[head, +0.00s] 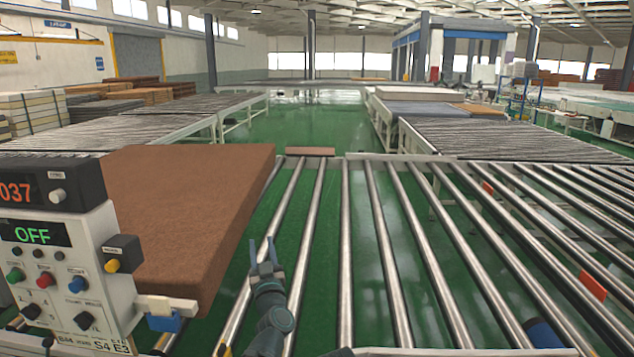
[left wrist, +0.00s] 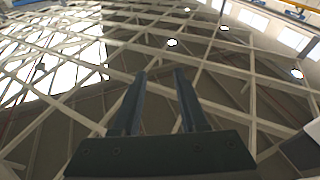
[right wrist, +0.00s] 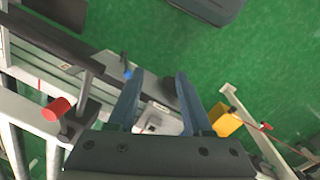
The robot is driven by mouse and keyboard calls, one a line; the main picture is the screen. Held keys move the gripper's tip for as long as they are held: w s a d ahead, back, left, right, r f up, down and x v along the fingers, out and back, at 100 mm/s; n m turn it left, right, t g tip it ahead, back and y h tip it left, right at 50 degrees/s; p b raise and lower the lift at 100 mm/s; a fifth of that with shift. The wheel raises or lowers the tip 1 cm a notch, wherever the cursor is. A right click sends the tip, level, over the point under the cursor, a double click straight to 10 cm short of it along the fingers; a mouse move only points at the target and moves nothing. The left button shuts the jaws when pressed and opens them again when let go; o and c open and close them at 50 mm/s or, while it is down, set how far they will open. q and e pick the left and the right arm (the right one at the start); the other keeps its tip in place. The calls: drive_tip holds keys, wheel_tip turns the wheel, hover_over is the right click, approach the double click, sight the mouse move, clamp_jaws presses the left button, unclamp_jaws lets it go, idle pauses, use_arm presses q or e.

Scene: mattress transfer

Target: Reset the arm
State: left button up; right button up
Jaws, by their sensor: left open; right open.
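My left gripper (head: 266,254) stands upright in the head view, beside the right edge of the brown mattress (head: 185,210) and above the rollers. It is open and empty, apart from the mattress. In the left wrist view its two fingers (left wrist: 156,88) point up at the roof trusses with nothing between them. My right gripper is not in the head view. In the right wrist view its fingers (right wrist: 160,90) are open and point down toward the green floor and some machine parts, with nothing clearly held between them.
A control box (head: 55,260) with knobs and an OFF display stands at the left, close to the mattress. The roller conveyor (head: 400,230) spreads across the middle and right, empty of mattresses nearby. In the right wrist view a red cylinder (right wrist: 56,109) and a yellow part (right wrist: 226,121) flank the gripper.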

use_arm(q)
drive_tip(key=s+d+f+m+g+h, duration=0.25)
drive_tip(key=d+f+g+h, duration=0.2)
drive_tip(key=f, duration=0.25)
drive_tip(key=s+d+f+m+g+h, duration=0.25)
drive_tip(key=f+m+h, duration=0.2)
drive_tip(key=f, duration=0.35)
drive_tip(key=s+a+f+n+g+y, duration=0.2)
drive_tip(key=s+a+f+g, duration=0.4)
drive_tip(key=s, duration=0.4)
drive_tip(key=s+a+f+n+g+y, duration=0.15)
drive_tip(key=s+a+f+g, duration=0.25)
drive_tip(key=s+f+g, duration=0.45)
drive_tip(key=s+d+r+m+y, duration=0.1)
drive_tip(key=s+d+m, duration=0.3)
drive_tip(key=s+d, duration=0.3)
drive_tip(key=d, duration=0.4)
drive_tip(key=shift+s+d+r+t, duration=0.2)
drive_tip(key=shift+s+r+t, duration=0.05)
drive_tip(key=shift+s+t, duration=0.1)
drive_tip(key=shift+a+y, duration=0.15)
drive_tip(key=shift+y, duration=0.1)
